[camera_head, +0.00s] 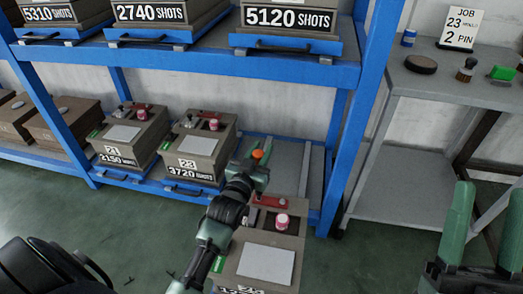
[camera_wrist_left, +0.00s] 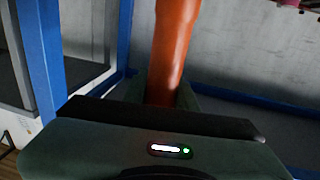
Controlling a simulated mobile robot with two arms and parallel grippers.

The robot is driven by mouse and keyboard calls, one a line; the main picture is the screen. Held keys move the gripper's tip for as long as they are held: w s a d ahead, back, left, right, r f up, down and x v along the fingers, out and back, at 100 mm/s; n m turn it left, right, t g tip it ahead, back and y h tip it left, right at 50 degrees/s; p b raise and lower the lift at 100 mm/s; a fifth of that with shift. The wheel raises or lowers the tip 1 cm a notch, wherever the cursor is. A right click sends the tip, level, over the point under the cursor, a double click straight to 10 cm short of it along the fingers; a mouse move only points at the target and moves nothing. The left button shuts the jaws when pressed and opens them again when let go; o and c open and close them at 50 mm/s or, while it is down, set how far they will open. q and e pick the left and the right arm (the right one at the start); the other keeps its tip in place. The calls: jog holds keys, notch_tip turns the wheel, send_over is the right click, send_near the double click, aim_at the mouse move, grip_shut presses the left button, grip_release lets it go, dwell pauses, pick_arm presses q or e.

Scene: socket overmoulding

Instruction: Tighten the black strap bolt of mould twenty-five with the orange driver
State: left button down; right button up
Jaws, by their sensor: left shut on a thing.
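My left gripper (camera_head: 257,168) is shut on the orange driver (camera_head: 257,154), whose orange end shows above the fingers. In the left wrist view the orange driver (camera_wrist_left: 174,50) rises from between the jaws; its tip is not in view. Below and around my left arm is a grey-brown mould (camera_head: 265,235) with a red strap (camera_head: 271,201), a red-and-white knob (camera_head: 282,221) and a pale top plate. Its number label is cut off at the bottom edge, so I cannot read it. My arm hides part of it, and I cannot make out its black strap bolt. My right gripper (camera_head: 485,220) is open and empty.
Two similar moulds (camera_head: 128,140) (camera_head: 200,150) stand on the blue rack's lower shelf, with an empty bay to their right. More moulds (camera_head: 290,18) fill the upper shelf. A grey side table (camera_head: 440,85) at the right holds a job card (camera_head: 462,25) and small items.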

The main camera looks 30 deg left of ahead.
jog(key=w+f+g+h+p, duration=0.1)
jog(key=w+f+g+p, duration=0.1)
jog(key=w+f+g, duration=0.3)
jog(key=shift+w+a+f+h, duration=0.25)
jog(key=shift+f+h, duration=0.15)
jog(key=shift+f, duration=0.4)
dwell(0.6)
